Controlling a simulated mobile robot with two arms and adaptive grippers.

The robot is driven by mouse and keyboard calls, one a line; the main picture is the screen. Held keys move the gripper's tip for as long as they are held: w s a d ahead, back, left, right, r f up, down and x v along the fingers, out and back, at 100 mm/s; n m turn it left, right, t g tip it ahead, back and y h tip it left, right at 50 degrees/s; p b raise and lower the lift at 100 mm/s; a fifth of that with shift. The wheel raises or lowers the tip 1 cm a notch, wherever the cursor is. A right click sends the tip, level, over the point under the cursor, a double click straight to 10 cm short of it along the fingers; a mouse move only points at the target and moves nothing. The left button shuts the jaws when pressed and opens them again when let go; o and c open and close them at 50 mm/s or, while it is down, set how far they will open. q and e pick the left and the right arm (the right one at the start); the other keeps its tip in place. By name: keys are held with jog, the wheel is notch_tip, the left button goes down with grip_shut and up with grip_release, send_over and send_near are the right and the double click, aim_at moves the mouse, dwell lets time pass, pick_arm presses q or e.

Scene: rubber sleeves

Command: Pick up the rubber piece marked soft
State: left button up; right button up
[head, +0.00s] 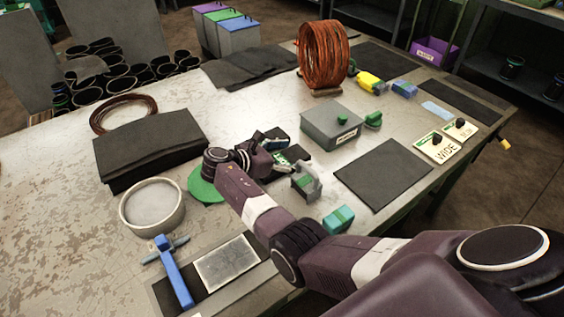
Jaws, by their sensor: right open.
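My right gripper (274,148) is open above the middle of the workbench, left of a grey box (331,126) with a green knob and a small label. Small dark and teal pieces lie at and under its fingers, partly hidden by it; I cannot tell whether it touches them. No marking reading "soft" is legible in the head view. Flat black rubber sheets lie on the bench, one thick stack (150,148) at left and one single sheet (384,174) at right. My left gripper is not in view.
A copper-coloured coil (324,56) stands behind the box. A grey dispenser-like object (306,182) and a teal block (338,219) are near my right forearm. The left bench surface is mostly clear.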

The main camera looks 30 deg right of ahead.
jog(key=c, duration=1.5)
